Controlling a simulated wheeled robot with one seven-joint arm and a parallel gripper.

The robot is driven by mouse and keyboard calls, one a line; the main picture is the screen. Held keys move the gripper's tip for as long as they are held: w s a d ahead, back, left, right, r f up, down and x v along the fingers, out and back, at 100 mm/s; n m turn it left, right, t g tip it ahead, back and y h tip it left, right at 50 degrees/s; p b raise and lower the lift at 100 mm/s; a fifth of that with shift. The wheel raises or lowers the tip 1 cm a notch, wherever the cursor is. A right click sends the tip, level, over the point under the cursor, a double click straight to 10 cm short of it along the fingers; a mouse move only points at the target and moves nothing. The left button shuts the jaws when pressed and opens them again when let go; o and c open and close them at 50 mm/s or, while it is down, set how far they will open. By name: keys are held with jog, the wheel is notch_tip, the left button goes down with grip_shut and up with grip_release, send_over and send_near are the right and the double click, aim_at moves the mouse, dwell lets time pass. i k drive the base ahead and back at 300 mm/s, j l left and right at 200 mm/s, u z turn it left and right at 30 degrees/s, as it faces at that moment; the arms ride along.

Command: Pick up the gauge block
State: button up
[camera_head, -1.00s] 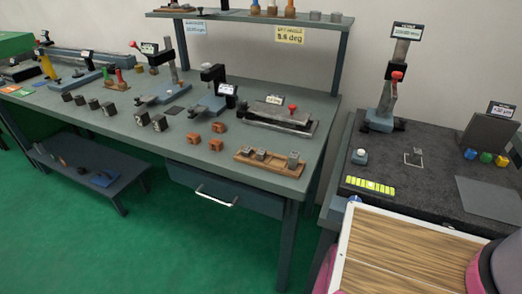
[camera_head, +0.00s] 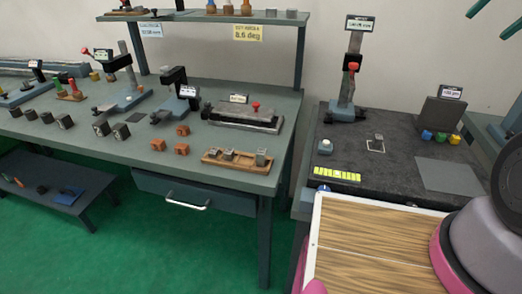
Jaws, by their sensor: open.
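I cannot tell for sure which piece is the gauge block. A small grey metal block (camera_head: 378,138) stands at a white outlined square on the dark stone-like top of the right-hand bench. Other small grey metal blocks sit in the wooden tray (camera_head: 236,168) at the front right of the long bench; the block at its right end (camera_head: 261,157) is the tallest. My gripper is not in view; only rounded pink and grey parts of my arm show at the lower right.
On the right-hand bench (camera_head: 320,165) are a tall stand with a display (camera_head: 347,88), a yellow-green strip (camera_head: 337,174), coloured knobs (camera_head: 441,137) and a grey plate (camera_head: 448,174). The long bench holds orange blocks (camera_head: 182,148), dark blocks and fixtures. Green floor is open in front.

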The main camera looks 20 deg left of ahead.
aim_at(214, 152)
jog(key=k+u, duration=0.2)
jog(key=l+u, duration=0.1)
jog(key=u, duration=0.6)
jog(key=i+u, duration=0.1)
jog(key=u, duration=0.2)
jog(key=i+u, duration=0.1)
jog(key=u, duration=0.2)
jog(key=k+l, duration=0.1)
jog(key=k, duration=0.5)
jog(key=j+z, duration=0.1)
jog(key=z, duration=1.45)
jog(key=i+j, duration=0.1)
jog(key=j, duration=0.4)
jog(key=i+j+z, duration=0.1)
jog(key=j, duration=0.4)
jog(key=i+j, duration=0.15)
jog(key=j, duration=0.35)
jog(key=z, duration=0.05)
